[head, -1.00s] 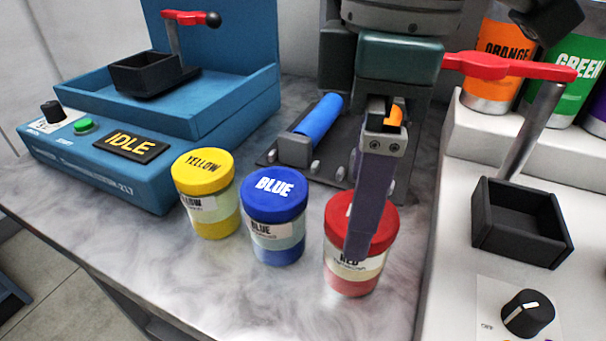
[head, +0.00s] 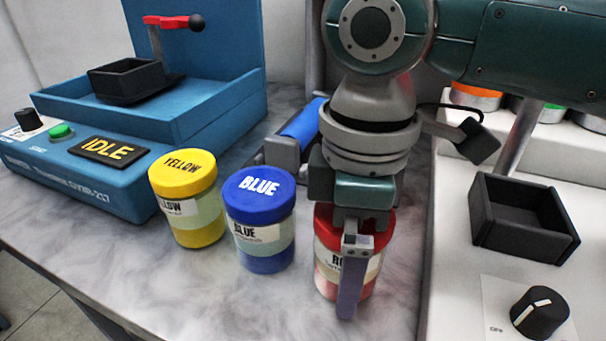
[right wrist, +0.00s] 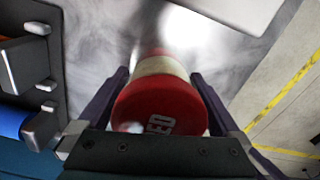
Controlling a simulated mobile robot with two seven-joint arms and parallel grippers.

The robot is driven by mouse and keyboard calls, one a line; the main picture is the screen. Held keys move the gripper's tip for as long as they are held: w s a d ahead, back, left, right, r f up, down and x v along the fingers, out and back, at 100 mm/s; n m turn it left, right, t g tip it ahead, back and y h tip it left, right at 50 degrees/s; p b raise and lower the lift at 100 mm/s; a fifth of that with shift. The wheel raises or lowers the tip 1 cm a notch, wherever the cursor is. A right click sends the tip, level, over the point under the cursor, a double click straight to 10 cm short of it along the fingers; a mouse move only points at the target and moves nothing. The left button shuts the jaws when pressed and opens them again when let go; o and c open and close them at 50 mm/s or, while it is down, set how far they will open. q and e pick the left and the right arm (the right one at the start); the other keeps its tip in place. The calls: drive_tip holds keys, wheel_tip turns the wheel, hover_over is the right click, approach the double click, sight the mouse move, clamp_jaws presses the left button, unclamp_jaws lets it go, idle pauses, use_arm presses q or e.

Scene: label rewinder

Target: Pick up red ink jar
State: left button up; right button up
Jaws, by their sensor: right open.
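The red ink jar (head: 328,262) stands upright on the marbled table, with a red lid and a pale label. My right gripper (head: 346,300) points down over it, and one finger shows in front of the jar in the head view, hiding part of it. In the right wrist view the red jar (right wrist: 160,100) sits between the two spread fingers of my right gripper (right wrist: 165,95), one finger on each side. The gripper is open; whether a finger touches the jar is not clear. My left gripper is not in view.
A blue jar (head: 262,225) stands just left of the red one, with a yellow jar (head: 188,205) beyond it. A blue machine (head: 120,150) with an IDLE display is at left. A white machine (head: 455,240) with a black tray (head: 525,245) rises close on the right.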

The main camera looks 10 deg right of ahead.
drive_tip(key=c, duration=1.5)
drive_tip(key=shift+c, duration=0.3)
drive_tip(key=shift+r, duration=0.15)
